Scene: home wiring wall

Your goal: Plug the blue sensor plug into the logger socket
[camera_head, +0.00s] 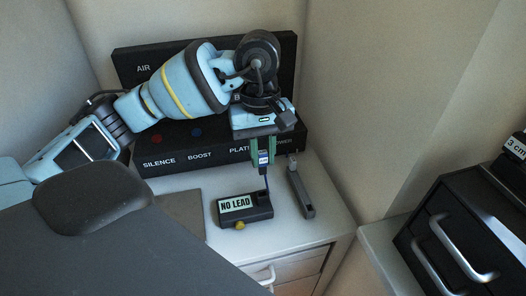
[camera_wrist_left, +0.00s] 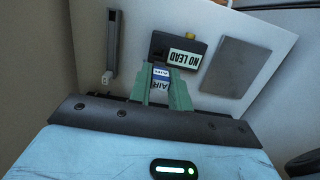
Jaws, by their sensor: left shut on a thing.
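My left gripper (camera_head: 263,152) points down in front of the dark panel, its green fingers shut on a small plug (camera_head: 263,158) with a blue and white label. In the left wrist view the label on the plug (camera_wrist_left: 161,77) reads AIR, between the fingers (camera_wrist_left: 163,92). A thin dark line runs from the plug's lower end towards a dark box (camera_head: 246,210) marked NO LEAD, with a yellow knob; the box also shows in the left wrist view (camera_wrist_left: 165,44). I cannot make out a socket opening. My right gripper is not in view.
A dark panel (camera_head: 180,155) labelled AIR, SILENCE, BOOST and more stands behind. A grey bar (camera_head: 301,192) lies right of the box. A flat grey plate (camera_head: 183,212) lies left. White counter (camera_head: 325,215) is bare at right; a black drawer unit (camera_head: 450,240) stands further right.

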